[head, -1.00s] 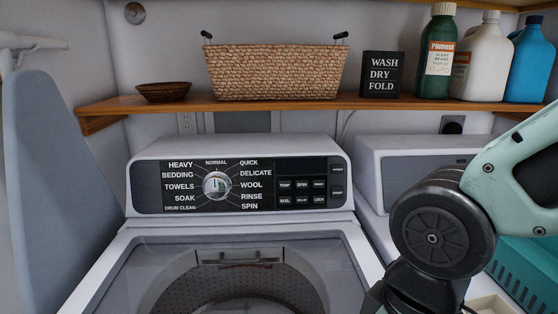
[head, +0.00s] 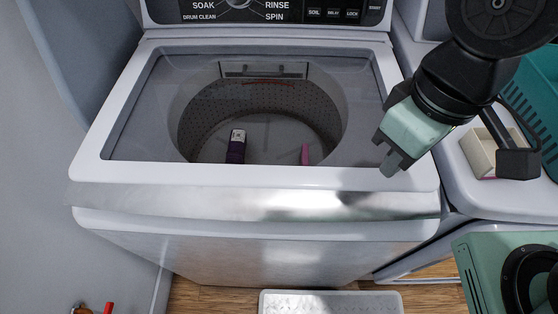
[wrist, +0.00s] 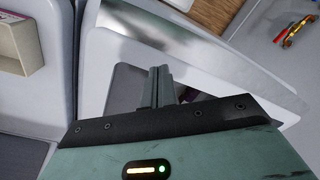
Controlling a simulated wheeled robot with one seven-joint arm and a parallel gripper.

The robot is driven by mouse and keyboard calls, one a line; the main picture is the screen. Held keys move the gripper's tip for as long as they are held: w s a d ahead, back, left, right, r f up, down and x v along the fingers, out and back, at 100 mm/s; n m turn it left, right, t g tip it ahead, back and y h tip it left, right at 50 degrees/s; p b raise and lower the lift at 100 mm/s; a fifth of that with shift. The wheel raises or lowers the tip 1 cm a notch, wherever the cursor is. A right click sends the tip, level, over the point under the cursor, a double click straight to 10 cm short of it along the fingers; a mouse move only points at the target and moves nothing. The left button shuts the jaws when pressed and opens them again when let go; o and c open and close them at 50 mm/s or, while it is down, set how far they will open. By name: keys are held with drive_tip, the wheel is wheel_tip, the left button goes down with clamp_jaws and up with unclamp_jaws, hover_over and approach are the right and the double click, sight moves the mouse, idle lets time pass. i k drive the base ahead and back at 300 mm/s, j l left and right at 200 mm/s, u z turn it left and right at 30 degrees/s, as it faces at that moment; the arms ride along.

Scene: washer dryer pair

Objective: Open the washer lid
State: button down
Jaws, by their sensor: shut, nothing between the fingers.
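The washer (head: 250,245) stands in front of me. Its lid (head: 250,177) lies flat and closed, a white frame around a clear pane, with a silver strip along the front edge. Through the pane I see the drum with a dark purple item (head: 236,150) and a pink item (head: 305,154). My gripper (head: 390,166) is shut and empty, pointing down over the lid's front right corner. In the wrist view its fingers (wrist: 158,86) are together in front of the lid's dark pane. I cannot tell whether the fingertips touch the lid.
A white dryer stands close on the right, with a small beige box (head: 480,153) and a teal basket (head: 525,85) on it. A grey ironing board (head: 65,50) leans at the left. A patterned metal-grey plate (head: 330,302) lies on the wooden floor in front.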

sight(264, 130)
drive_tip(key=k+l+u, duration=0.3)
drive_tip(key=k, duration=0.2)
drive_tip(key=u, duration=1.4)
